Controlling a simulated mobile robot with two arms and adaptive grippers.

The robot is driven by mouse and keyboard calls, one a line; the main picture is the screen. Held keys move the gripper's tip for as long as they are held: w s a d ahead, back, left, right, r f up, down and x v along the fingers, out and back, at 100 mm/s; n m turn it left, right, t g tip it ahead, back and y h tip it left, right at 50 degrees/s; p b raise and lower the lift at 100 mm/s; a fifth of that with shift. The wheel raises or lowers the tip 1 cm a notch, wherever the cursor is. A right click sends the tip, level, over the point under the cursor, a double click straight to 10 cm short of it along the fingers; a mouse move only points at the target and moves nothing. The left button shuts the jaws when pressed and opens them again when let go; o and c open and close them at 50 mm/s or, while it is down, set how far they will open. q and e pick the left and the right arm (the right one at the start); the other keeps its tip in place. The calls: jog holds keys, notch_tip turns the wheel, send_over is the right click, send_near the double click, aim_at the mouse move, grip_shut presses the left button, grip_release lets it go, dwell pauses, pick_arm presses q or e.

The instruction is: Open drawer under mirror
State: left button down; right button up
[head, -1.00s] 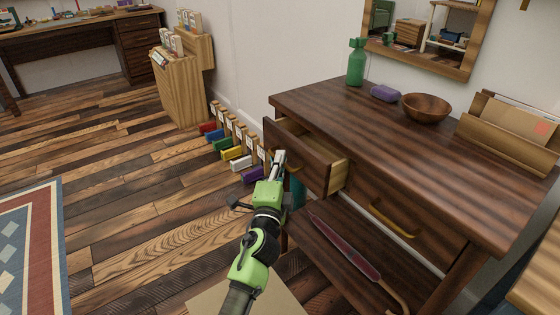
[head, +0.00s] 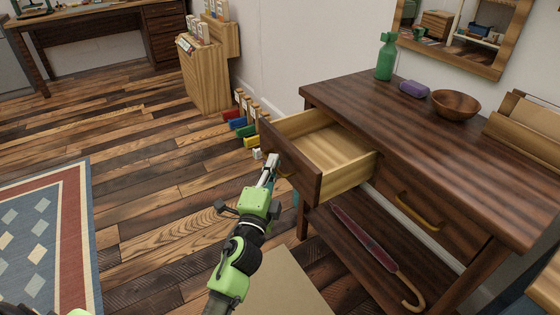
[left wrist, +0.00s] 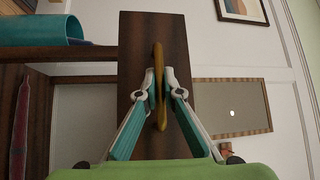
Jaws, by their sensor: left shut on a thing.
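A dark wood console table (head: 450,165) stands at the right, below a wood-framed mirror (head: 470,35). Its left drawer (head: 325,150) is pulled well out; the pale inside shows and looks empty. My left gripper (head: 270,168) is at the drawer's front. In the left wrist view its fingers (left wrist: 160,95) are shut on the brass handle (left wrist: 158,85) on the drawer front (left wrist: 140,35). In the head view the handle is mostly hidden by the gripper. The mirror also shows in the left wrist view (left wrist: 232,107). My right gripper is not in view.
A red umbrella (head: 370,245) lies on the lower shelf. The right drawer (head: 425,205) is closed.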

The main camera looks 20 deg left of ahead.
pick_arm(q)
jog(key=shift+a, duration=0.15)
jog(key=c, duration=2.4)
grip_release()
jog(key=shift+c, duration=0.2)
jog(key=s+d+f, duration=0.1)
jog(key=s, duration=0.6)
jog(key=shift+s, duration=0.25)
